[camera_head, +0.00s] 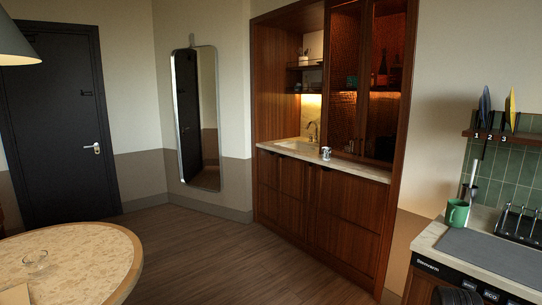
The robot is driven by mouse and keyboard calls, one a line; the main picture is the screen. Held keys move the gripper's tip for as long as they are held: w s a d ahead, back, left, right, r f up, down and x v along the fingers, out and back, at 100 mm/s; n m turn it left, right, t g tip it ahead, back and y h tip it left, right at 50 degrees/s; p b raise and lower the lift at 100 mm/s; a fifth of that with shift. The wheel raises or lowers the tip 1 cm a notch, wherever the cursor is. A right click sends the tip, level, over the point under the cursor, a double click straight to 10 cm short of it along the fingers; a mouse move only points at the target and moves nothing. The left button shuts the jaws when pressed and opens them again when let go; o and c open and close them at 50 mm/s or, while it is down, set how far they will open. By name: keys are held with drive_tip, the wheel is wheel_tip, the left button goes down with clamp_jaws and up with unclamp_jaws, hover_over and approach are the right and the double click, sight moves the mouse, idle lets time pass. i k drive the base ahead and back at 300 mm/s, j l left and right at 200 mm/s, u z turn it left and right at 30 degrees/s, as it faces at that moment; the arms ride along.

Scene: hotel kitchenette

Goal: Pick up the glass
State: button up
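A small clear glass (36,262) stands on the round table (90,258) at the lower left. It is see-through and faint against the pale speckled top, so its exact shape is hard to make out.
A shiny cup (326,153) stands on the wooden kitchenette counter (360,170) near the sink. A lamp shade (15,45) hangs at the upper left. The middle floor (210,255) is clear.

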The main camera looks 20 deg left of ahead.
sight(326, 151)
drive_tip(key=u, duration=0.35)
drive_tip(key=i+j+u, duration=0.35)
drive_tip(key=i, duration=0.4)
drive_tip(key=i+j+u, duration=0.3)
drive_tip(key=i, duration=0.5)
drive_tip(key=i+j+u, duration=0.1)
drive_tip(key=i+u, duration=0.25)
drive_tip(key=i, duration=0.5)
drive_tip(key=i+z, duration=0.1)
drive_tip(key=i, duration=0.55)
drive_tip(key=i+j+z, duration=0.1)
drive_tip(key=i, duration=0.55)
drive_tip(key=i+j+z, duration=0.1)
drive_tip(key=i, duration=0.5)
drive_tip(key=i+j+z, duration=0.2)
drive_tip(key=i+z, duration=0.3)
drive_tip(key=i+j+z, duration=0.35)
drive_tip(key=z, duration=0.15)
drive_tip(key=i+j+z, duration=0.6)
drive_tip(key=j+z, duration=0.4)
drive_tip(key=j, duration=0.15)
drive_tip(key=i+j+z, duration=0.1)
drive_tip(key=j+z, duration=0.2)
drive_tip(key=j, duration=0.35)
drive_tip(key=j+z, duration=0.35)
drive_tip(key=j, duration=0.35)
drive_tip(key=i, duration=0.05)
